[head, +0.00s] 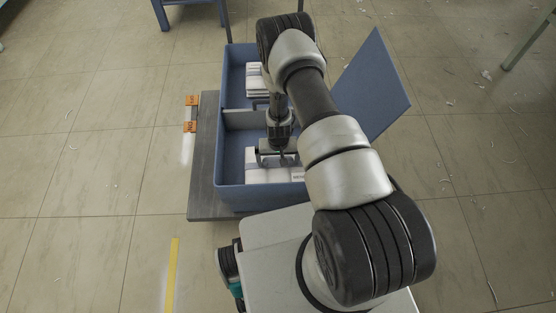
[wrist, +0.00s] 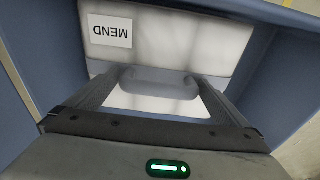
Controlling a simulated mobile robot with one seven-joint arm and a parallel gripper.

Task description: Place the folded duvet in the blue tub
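The blue tub (head: 222,130) has a divider (head: 245,120) making a far and a near compartment. A white folded duvet (head: 262,177) lies in the near compartment. In the wrist view the duvet (wrist: 180,42) fills the middle, with an upside-down MEND label (wrist: 110,30). My gripper (head: 277,160) points down over it inside the near compartment. In the wrist view my gripper (wrist: 155,82) has its fingers wide apart, with a pale grey-blue raised bar between the tips. Contact with that bar is unclear.
White folded pieces (head: 257,80) are stacked in the far compartment. A blue panel (head: 368,85) leans out at the tub's right. A dark grey platform (head: 205,165) lies under the tub, with orange labels (head: 191,127) at its left edge.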

